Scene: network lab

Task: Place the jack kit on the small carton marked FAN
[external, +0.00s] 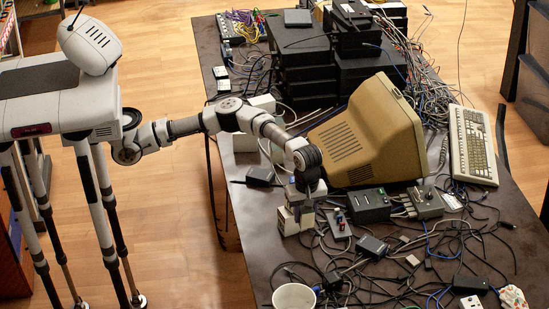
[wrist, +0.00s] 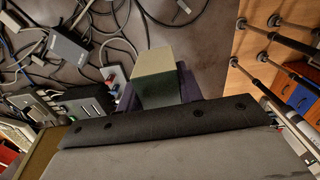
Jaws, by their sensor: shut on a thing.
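My gripper (external: 306,190) is low over the near-left part of the table. In the wrist view its dark fingers (wrist: 158,92) are shut on a small block with a cream top and a dark green side, which I take to be the jack kit (wrist: 155,65). In the external view pale box shapes show just under the gripper; the lower one (external: 289,222) may be the small carton. I cannot read a FAN mark on it, nor tell whether the held block touches it. In the wrist view the block hides what is beneath it.
A tan monitor (external: 345,145) stands close behind and right of my gripper. A switch strip (external: 338,224), a black box (external: 369,205) and a grey adapter (wrist: 69,48) lie nearby among loose cables. A white bowl (external: 294,297) is at the front edge.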

